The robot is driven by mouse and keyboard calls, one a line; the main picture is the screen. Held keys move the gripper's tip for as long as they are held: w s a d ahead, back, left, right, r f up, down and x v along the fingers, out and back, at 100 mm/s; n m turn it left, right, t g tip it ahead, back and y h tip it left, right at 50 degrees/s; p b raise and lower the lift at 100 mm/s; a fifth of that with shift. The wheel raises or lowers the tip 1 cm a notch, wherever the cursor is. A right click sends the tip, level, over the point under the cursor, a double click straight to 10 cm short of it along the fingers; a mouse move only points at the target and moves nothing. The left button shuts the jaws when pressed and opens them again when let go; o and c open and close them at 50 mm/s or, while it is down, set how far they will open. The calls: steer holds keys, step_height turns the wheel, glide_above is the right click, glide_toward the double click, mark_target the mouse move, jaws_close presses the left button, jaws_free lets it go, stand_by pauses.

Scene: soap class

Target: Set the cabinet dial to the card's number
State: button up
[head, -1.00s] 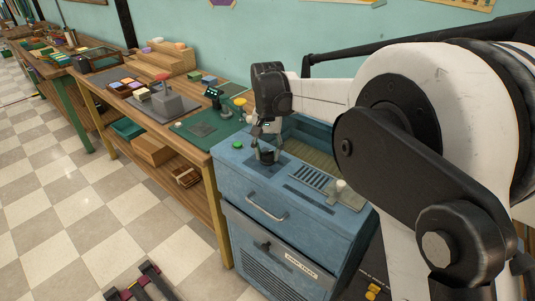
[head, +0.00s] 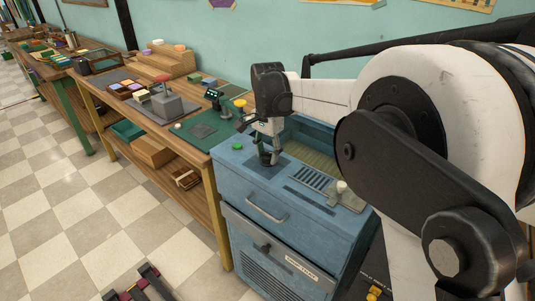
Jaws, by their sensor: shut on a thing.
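The blue cabinet (head: 240,179) stands at the centre of the head view. Its dial (head: 268,158) is a dark knob on the cabinet top, left of a slotted grille. My gripper (head: 267,150) points down from above and is shut on the dial. The fingers cover much of the dial, so its marks and setting cannot be read. No card with a readable number shows in this view.
A green button (head: 237,146) sits on the cabinet top left of the dial. A white-topped knob (head: 341,187) stands at the right end. A wooden workbench (head: 205,165) with soap blocks and a green mat (head: 203,130) adjoins on the left.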

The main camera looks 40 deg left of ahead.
mark_target(267, 153)
stand_by(0.3)
steer(key=o, duration=1.1)
steer(key=shift+o, duration=0.2)
steer(key=shift+r, duration=0.15)
step_height(267, 153, up, 12)
